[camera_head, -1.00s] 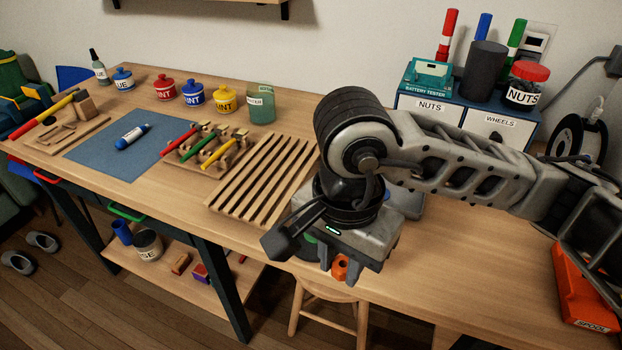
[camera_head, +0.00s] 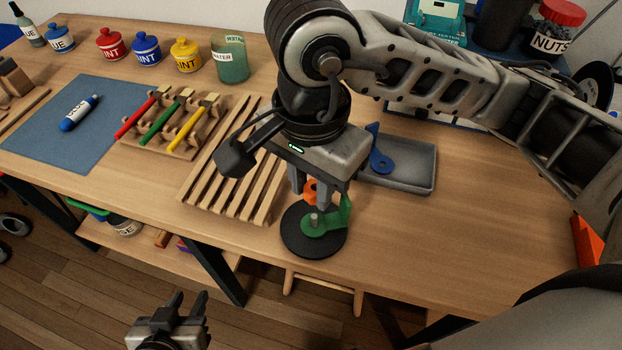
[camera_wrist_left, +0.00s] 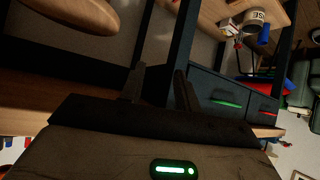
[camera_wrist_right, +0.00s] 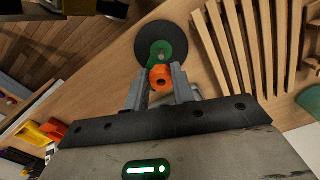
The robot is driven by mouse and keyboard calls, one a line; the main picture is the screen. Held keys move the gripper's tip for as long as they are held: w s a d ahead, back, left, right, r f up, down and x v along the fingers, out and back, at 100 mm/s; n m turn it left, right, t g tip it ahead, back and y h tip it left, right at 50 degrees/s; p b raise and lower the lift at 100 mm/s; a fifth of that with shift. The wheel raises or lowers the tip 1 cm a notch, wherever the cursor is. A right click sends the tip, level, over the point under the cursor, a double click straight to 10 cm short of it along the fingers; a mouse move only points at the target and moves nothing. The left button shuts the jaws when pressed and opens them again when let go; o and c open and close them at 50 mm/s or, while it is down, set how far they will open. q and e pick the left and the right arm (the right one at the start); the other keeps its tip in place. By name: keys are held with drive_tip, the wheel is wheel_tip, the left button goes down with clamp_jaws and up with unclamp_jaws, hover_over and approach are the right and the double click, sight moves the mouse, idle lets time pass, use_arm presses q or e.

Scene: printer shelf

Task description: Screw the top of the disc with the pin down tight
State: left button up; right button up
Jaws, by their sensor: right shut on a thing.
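The black disc (camera_head: 296,245) lies flat near the table's front edge, with an upright grey pin (camera_head: 314,219) at its middle. A green part (camera_head: 338,212) sits on the disc beside or around the pin; I cannot tell which. My right gripper (camera_head: 322,195) is shut on an orange piece (camera_head: 311,186), a little above and behind the pin. In the right wrist view the orange piece (camera_wrist_right: 160,78) sits between the fingertips, overlapping the green part (camera_wrist_right: 165,48). My left gripper (camera_head: 187,302) is open and empty, low in front of the table.
A slatted wooden rack (camera_head: 215,190) stands left of the disc. A grey tray (camera_head: 410,180) with a blue part (camera_head: 380,158) lies behind to the right. A wooden stool (camera_head: 330,286) is under the front edge. The table right of the disc is clear.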

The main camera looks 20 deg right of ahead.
drive_tip(key=shift+f+b, duration=0.8)
drive_tip(key=shift+f, duration=0.15)
drive_tip(key=shift+f+b, duration=0.75)
drive_tip(key=shift+b, duration=0.15)
use_arm(q)
drive_tip(key=shift+w+d+f+n+t+h+b, duration=0.2)
drive_tip(key=shift+w+d+f+b, duration=0.1)
drive_tip(key=shift+f+b, duration=0.15)
drive_tip(key=shift+w+d+f+n+t+h+b, duration=0.2)
drive_tip(key=shift+d+f+b, duration=0.05)
drive_tip(key=shift+f+b, duration=0.15)
use_arm(e)
drive_tip(key=shift+f, duration=0.6)
use_arm(q)
drive_tip(key=shift+s, duration=0.15)
drive_tip(key=shift+f, duration=0.2)
drive_tip(key=shift+f+b, duration=0.15)
drive_tip(key=shift+b, duration=0.25)
drive_tip(key=shift+w, duration=0.25)
use_arm(e)
drive_tip(key=shift+f, duration=0.1)
